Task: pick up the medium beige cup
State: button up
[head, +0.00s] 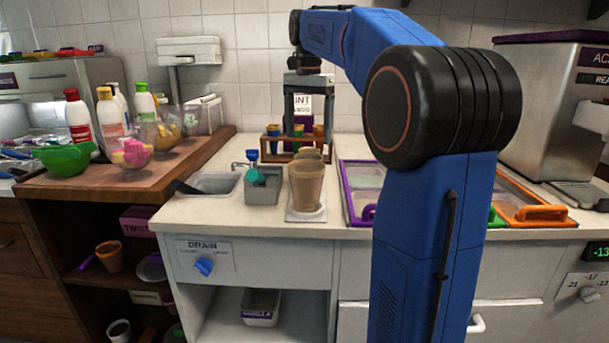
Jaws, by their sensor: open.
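A tall beige cup (306,186) stands upright on a small white stand (306,214) near the counter's front edge. Behind it, the top of another beige cup (309,152) shows, its lower part hidden by the front cup. I cannot tell from this view which one is the medium size. My gripper (308,122) points down above and behind the beige cups. Its two fingers are spread apart with nothing seen between them.
A rack with coloured cups (272,131) stands against the back wall. A sink (213,183) and a grey caddy (262,190) are left of the cups. A wooden board (60,186) holds bottles and bowls. My arm hides part of the right counter.

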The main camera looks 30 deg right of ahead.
notch_tip(320, 180, down, 12)
jog(key=shift+w+d+f, duration=0.1)
jog(key=shift+f, duration=0.05)
dwell(0.5)
jog(key=c, duration=1.1)
